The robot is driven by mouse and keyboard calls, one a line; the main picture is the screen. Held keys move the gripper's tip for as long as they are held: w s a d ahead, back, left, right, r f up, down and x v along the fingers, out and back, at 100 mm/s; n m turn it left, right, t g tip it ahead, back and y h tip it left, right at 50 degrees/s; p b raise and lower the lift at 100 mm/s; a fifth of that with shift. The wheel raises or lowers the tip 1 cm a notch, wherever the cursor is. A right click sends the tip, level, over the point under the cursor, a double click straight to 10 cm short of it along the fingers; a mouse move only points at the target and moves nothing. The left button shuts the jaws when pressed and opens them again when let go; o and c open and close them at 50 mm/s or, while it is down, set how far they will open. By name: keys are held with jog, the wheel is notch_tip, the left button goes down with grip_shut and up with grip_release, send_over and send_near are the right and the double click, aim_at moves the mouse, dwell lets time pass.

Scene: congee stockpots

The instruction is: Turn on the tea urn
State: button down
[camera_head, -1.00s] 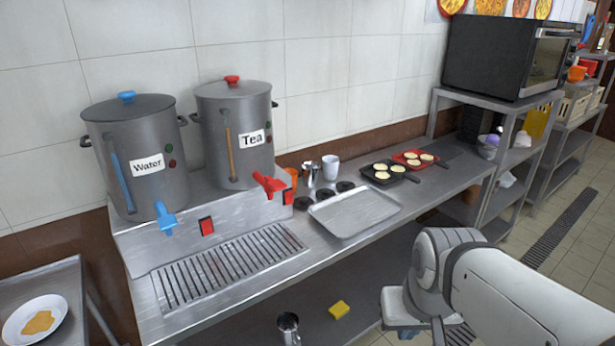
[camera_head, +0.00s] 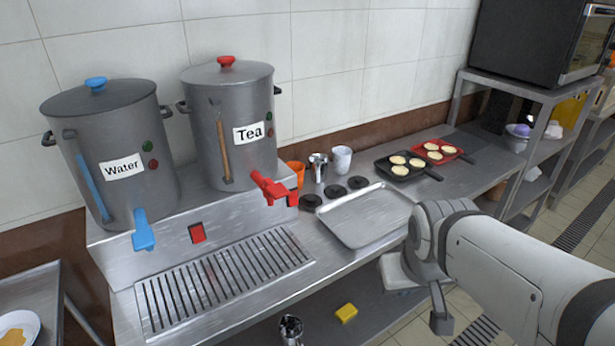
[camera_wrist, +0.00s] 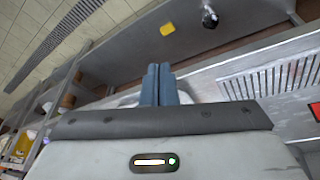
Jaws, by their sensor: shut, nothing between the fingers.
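The tea urn (camera_head: 260,160) is a grey metal cylinder with a "Tea" label, a red lid knob and a red tap (camera_head: 272,188). It stands on a raised metal base behind the drip grate (camera_head: 225,280). Red and green round lights show on its right side. A red rocker switch (camera_head: 197,232) sits on the base front, nearer the water urn (camera_head: 140,175). A second red switch by the tea tap is mostly hidden behind it. My gripper (camera_wrist: 160,72) is shut and empty in the wrist view, apart from the urn, over the front of the counter.
A metal tray (camera_head: 360,215), an orange cup (camera_head: 296,174), a white cup (camera_head: 342,159) and two pans of round cakes (camera_head: 400,166) stand right of the urns. A yellow sponge (camera_head: 346,313) and metal cup (camera_head: 291,328) lie lower down.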

aim_at(295, 203)
jog(key=w+a+f+n+t+y+b, duration=0.1)
jog(key=w+f+n+t+b, duration=0.25)
jog(key=w+n, duration=0.4)
jog(key=w+a+f+n+t+b, duration=0.1)
jog(key=w+f+n+t+b, duration=0.3)
jog(key=w, duration=0.6)
jog(key=w+a+n+y+b, duration=0.1)
jog(key=a+n+y+b, duration=0.1)
jog(key=a+n, duration=0.1)
jog(key=w+a+n+t+y+b, duration=0.1)
jog(key=a+n+y+b, duration=0.1)
jog(key=a+n+y, duration=0.1)
jog(key=w+a+f+n+t+y+b, duration=0.1)
jog(key=a+n+y+b, duration=0.1)
jog(key=n, duration=0.3)
jog(key=shift+w+a+t+y+b, duration=0.15)
jog(key=shift+a+t+y+b, duration=0.15)
jog(key=shift+a+y, duration=0.25)
jog(key=shift+a+r+n+y, duration=0.15)
jog(key=shift+a+n+y, duration=0.3)
jog(key=shift+n, duration=0.1)
jog(key=x, duration=1.4)
